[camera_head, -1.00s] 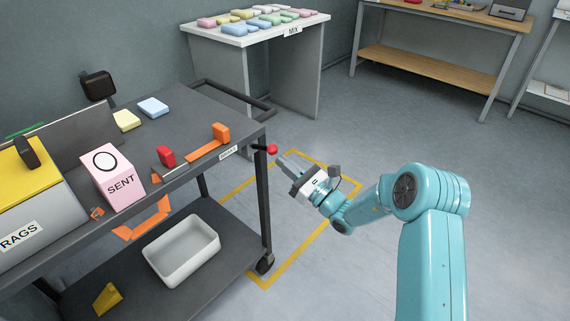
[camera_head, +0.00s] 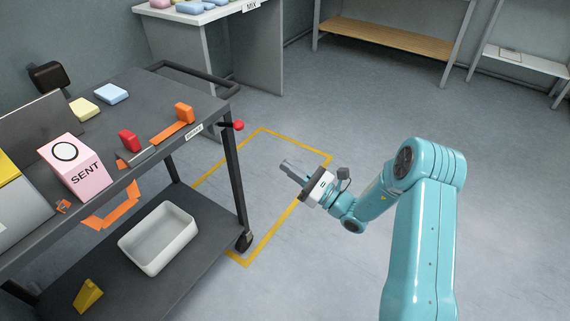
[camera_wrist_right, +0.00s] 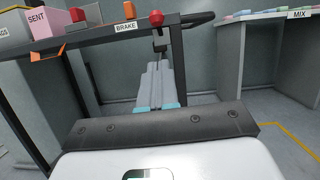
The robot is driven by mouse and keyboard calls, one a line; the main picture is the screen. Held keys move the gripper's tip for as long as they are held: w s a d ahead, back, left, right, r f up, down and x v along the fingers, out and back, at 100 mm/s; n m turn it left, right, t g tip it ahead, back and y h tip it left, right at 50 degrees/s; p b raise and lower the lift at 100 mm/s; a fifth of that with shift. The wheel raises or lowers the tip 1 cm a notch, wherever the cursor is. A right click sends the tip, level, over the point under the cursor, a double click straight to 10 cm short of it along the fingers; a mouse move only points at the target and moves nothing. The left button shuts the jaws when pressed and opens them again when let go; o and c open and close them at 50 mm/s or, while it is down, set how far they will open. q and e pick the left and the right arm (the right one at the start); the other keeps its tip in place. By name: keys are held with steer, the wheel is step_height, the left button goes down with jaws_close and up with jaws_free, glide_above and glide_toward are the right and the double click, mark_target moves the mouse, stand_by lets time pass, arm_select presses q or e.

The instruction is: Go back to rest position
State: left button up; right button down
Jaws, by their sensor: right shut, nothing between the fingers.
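My right gripper (camera_head: 288,166) is shut and empty. In the head view it hangs in free air to the right of the dark cart (camera_head: 146,83), above the yellow floor marking. Its closed fingers (camera_wrist_right: 158,85) show in the right wrist view, pointing toward the cart's end, with the red knob (camera_wrist_right: 156,18) beyond and above them. The fingers look apart from the cart. My right arm (camera_head: 425,200) is bent at the elbow. My left gripper is in no view.
The cart carries a pink SENT box (camera_head: 77,166), a red block (camera_head: 129,141), an orange lever (camera_head: 184,112) and sponges; a white bin (camera_head: 158,237) stands on its lower shelf. The MIX table (camera_head: 225,50) and a wooden-shelved bench (camera_head: 385,38) stand behind. Floor around my gripper is clear.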

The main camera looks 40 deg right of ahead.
stand_by(0.4)
steer(key=s+a+f+n+g+y, duration=0.3)
steer(key=s+a+f+n+g, duration=0.35)
steer(key=a, duration=0.45)
steer(key=s+a+f+n+g+y, duration=0.2)
steer(key=s+a+f+n+g, duration=0.3)
steer(key=a+f+g, duration=0.4)
steer(key=s+a+f+n+g+h, duration=0.4)
steer(key=s+f+n+h, duration=0.75)
steer(key=n, duration=0.65)
step_height(320, 180, up, 24)
steer(key=y+p, duration=0.2)
steer(key=p, duration=2.1)
steer(key=shift+s, duration=0.35)
steer(key=shift+a+r+y, duration=0.1)
steer(key=shift+y, duration=0.15)
